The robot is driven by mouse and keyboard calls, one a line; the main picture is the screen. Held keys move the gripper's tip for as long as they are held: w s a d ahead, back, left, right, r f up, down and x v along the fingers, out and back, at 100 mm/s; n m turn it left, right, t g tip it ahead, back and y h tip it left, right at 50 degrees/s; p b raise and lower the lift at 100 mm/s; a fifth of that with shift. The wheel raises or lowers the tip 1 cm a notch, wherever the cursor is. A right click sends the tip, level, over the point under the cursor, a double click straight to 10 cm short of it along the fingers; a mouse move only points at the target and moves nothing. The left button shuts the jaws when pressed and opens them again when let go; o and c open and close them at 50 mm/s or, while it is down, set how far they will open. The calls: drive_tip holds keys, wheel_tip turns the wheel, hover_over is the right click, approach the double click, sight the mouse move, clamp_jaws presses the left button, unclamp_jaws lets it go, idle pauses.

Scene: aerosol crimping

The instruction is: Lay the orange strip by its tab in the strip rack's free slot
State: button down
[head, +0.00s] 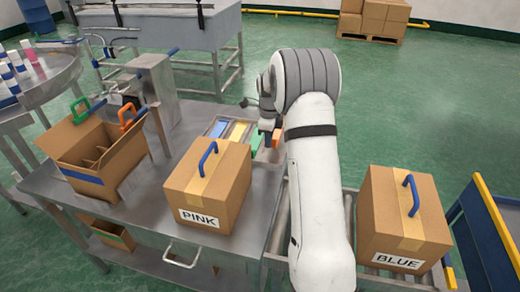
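The strip rack (208,131) lies on the steel table behind the PINK box. A blue strip (219,129), a yellow strip (238,131) and a green strip (256,141) show in it. A small orange piece (277,138), which looks like the orange strip, shows at the rack's right end beside my arm. My gripper (268,133) points down right at this orange piece. The fingers are small and dark, and I cannot tell whether they hold it. The PINK box hides the rack's near side, and my arm hides what lies further right, so the free slot is not clear.
The PINK box (212,180) with a blue handle stands close in front of the rack. An open carton (85,150) and a steel machine (155,85) stand left. The BLUE box (395,215) sits on the roller conveyor (350,215) right of my arm.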

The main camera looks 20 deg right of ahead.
sight(269, 161)
drive_tip(key=shift+d+f, duration=0.2)
drive_tip(key=shift+f, duration=3.1)
drive_tip(key=shift+f, duration=0.1)
drive_tip(key=c, duration=2.1)
unclamp_jaws()
drive_tip(key=shift+f, duration=0.15)
drive_tip(key=o, duration=0.5)
drive_tip(key=shift+c, duration=0.2)
